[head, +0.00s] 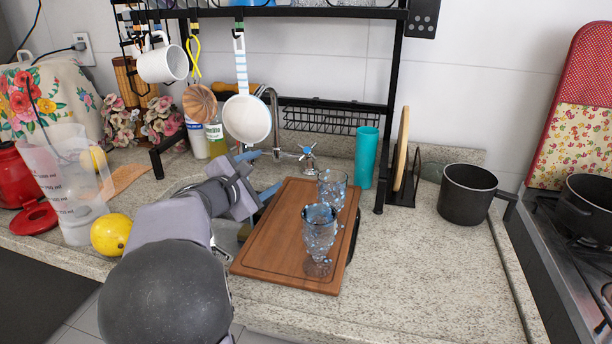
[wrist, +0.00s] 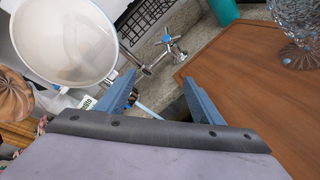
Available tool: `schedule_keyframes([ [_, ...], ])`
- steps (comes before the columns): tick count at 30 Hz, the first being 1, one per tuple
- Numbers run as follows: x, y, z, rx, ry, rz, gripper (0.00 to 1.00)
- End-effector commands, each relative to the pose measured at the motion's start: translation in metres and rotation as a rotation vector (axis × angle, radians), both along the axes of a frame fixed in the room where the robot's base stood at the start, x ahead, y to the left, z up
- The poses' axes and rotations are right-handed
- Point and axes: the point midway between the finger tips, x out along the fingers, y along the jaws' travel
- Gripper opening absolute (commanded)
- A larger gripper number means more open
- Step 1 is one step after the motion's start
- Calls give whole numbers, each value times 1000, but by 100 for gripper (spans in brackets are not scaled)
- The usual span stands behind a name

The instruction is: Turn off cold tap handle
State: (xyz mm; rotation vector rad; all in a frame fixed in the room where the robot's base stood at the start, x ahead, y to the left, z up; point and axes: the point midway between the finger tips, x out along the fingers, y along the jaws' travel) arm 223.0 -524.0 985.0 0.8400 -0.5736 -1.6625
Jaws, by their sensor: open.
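The cold tap handle (head: 307,153) is a small metal cross with a blue centre, behind the cutting board and right of the curved metal faucet (head: 275,125). In the wrist view the handle (wrist: 168,39) shows beyond my fingertips, slightly right of the middle between them. My gripper (head: 270,167) is open, left of the handle and apart from it. In the wrist view the two blue fingers (wrist: 158,76) are spread with no object held between them. The handle's blue centre and several of its arms are visible.
A wooden cutting board (head: 265,250) with two blue glasses (head: 320,232) lies right of my gripper. A white pan (head: 247,120) hangs from the black rack (head: 394,80), close to my gripper's left in the wrist view. A teal cup (head: 366,157) stands right of the handle.

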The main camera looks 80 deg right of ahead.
Motion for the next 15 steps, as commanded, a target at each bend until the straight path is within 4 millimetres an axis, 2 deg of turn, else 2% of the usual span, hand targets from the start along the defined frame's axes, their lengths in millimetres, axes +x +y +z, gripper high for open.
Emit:
schedule_keyframes([
  [1, -11, -13, -12, -33, 58, 3, 61],
  [6, -32, -50, -12, -110, 369, 83, 61],
  [12, -52, -79, -17, -149, 708, 155, 61],
  [15, -58, -85, -18, -153, 807, 173, 61],
])
